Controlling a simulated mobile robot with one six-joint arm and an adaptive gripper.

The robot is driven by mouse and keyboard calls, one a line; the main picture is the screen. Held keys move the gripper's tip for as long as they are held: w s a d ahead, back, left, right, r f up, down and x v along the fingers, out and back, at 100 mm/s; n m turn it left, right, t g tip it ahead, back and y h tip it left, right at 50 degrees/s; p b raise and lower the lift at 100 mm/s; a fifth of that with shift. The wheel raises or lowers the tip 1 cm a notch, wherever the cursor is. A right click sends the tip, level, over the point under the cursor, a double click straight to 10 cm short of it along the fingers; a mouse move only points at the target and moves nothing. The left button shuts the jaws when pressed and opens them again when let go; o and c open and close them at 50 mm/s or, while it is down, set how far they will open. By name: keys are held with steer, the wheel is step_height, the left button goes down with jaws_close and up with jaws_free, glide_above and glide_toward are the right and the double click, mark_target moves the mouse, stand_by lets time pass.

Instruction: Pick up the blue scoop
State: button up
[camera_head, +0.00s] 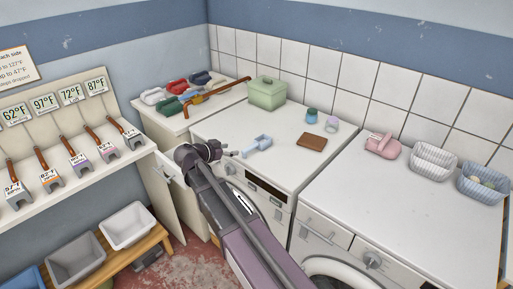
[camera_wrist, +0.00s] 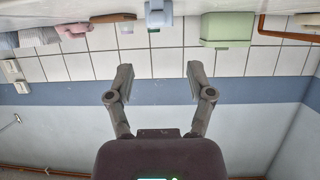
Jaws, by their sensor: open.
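The blue scoop (camera_head: 257,145) lies on top of the left white machine (camera_head: 225,122), near its front edge. In the wrist view, which looks upside down, the scoop (camera_wrist: 158,14) shows at the top, beyond the fingertips. My gripper (camera_head: 228,152) is just left of the scoop in the head view, at the machine's front edge. Its fingers (camera_wrist: 160,72) are spread apart in the wrist view with nothing between them. I cannot tell its exact height over the machine top.
A green lidded box (camera_head: 267,94), small jars (camera_head: 311,115) and a brown block (camera_head: 312,142) stand behind the scoop. A pink item (camera_head: 382,145) and baskets (camera_head: 434,161) sit on the right machine. Colored irons or handles (camera_head: 174,88) lie at left.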

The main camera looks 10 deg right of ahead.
mark_target(251, 146)
steer(key=b+x, duration=0.2)
steer(key=x, duration=0.5)
steer(key=shift+w+d, duration=0.1)
steer(key=shift+d, duration=0.1)
steer(key=shift+f, duration=0.1)
steer(key=shift+b+x, duration=1.1)
steer(key=shift+x, duration=1.55)
steer(key=shift+d, duration=0.1)
jaws_close()
